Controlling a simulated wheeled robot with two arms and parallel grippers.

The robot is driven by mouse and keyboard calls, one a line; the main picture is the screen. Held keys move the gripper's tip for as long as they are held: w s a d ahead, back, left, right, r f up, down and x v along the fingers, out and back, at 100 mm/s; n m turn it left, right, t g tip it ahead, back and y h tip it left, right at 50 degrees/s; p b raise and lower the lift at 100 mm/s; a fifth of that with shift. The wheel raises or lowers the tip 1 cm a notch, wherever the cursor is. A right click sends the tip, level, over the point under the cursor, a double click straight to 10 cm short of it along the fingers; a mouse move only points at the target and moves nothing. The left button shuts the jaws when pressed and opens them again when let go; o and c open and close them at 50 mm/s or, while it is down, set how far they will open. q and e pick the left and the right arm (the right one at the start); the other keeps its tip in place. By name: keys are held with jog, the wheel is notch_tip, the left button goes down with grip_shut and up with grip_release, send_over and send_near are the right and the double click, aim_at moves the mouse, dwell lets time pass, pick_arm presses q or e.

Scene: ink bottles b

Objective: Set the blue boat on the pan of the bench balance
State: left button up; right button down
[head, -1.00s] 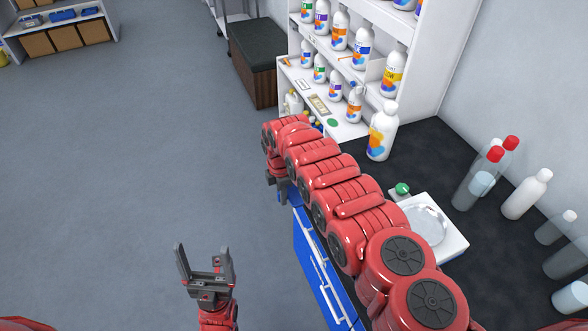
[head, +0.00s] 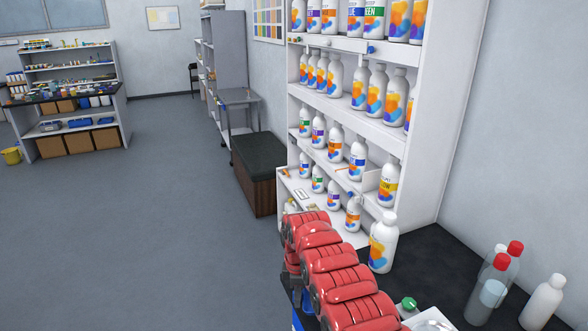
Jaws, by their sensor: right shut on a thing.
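The bench balance (head: 432,320) is at the bottom edge of the head view, on the dark counter. Only part of its white body and silver pan shows; the rest is cut off. My right arm reaches across the counter, left of the balance. My right gripper (head: 291,275) is at the arm's far end, by the counter's left edge, mostly hidden behind red arm links. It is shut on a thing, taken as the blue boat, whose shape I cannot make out. No boat shows on the visible part of the pan. My left gripper is out of view.
A white bottle (head: 383,243) stands on the counter behind the balance, before a shelf unit (head: 427,150) full of bottles. A green-capped item (head: 407,304) sits beside the balance. Clear red-capped bottles (head: 491,290) and a white bottle (head: 543,302) stand right. Open floor lies left.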

aim_at(310, 299)
jog(key=shift+w+d+r+m+b, duration=0.35)
jog(key=shift+d+r+m, duration=0.3)
jog(key=shift+d+m, duration=0.25)
jog(key=shift+w+d+r+m+b, duration=0.3)
jog(key=shift+d+r+m, duration=0.3)
jog(key=shift+d+m, duration=0.25)
jog(key=shift+w+d+r+m, duration=0.15)
jog(key=shift+d+r+m, duration=0.35)
jog(key=shift+d+m, duration=0.1)
jog(key=shift+w+d+r+m, duration=0.15)
jog(key=shift+d+r+m, duration=0.35)
jog(key=shift+d+m, duration=0.05)
jog(key=shift+s+d, duration=0.1)
jog(key=shift+s, duration=0.05)
jog(key=shift+d+m, duration=0.1)
jog(key=shift+m, duration=0.2)
jog(key=shift+w+r+b, duration=0.1)
jog(key=shift+w+b, duration=0.15)
jog(key=shift+b, duration=0.05)
jog(key=shift+d, duration=0.1)
jog(key=shift+s+d+r+m, duration=0.1)
jog(key=shift+d+r+m, duration=0.1)
jog(key=shift+m, duration=0.1)
